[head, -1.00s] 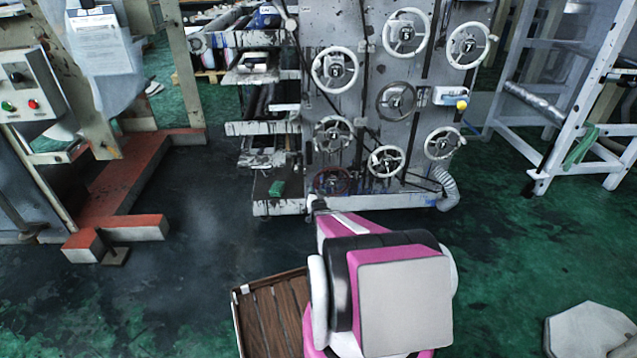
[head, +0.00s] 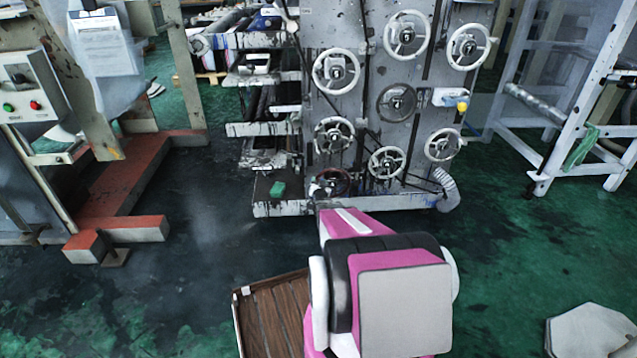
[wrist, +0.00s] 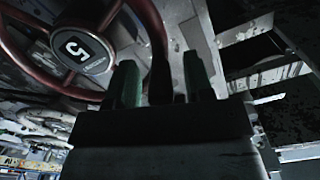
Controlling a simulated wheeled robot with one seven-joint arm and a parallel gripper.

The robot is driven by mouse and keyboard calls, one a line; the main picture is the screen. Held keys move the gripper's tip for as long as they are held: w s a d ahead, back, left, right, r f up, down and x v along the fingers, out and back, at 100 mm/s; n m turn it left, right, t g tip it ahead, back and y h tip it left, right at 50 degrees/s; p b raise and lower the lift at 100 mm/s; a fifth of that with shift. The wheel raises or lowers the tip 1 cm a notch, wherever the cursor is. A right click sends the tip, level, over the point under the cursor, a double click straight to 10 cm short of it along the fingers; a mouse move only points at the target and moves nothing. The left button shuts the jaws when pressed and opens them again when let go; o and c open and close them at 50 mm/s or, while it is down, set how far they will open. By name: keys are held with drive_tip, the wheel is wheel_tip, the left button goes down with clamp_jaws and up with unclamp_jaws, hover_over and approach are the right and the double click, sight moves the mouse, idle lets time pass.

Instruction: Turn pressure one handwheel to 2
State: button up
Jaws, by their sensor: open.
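A dark red handwheel (head: 346,182) sits low on the grey machine panel, the lowest wheel there. It also shows large in the wrist view (wrist: 155,30), with spokes and a square dark hub label that reads like a white 5. My gripper (wrist: 161,85) is open, with one green-edged finger on each side of the wheel's rim at its right side. The rim passes between the fingers; whether they touch it I cannot tell. In the head view my gripper (head: 323,190) is small and partly hidden by my arm. Which wheel is named pressure one is not readable.
Several white and grey handwheels, such as a white one (head: 386,162), sit close above on the panel (head: 345,105). A grey hose (head: 446,188) hangs at its lower right. A green block (head: 278,189) lies on the ledge to the left. A white frame (head: 560,120) stands right.

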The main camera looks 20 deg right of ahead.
drive_tip(key=shift+w+d, duration=0.15)
drive_tip(key=shift+w, duration=0.3)
clamp_jaws()
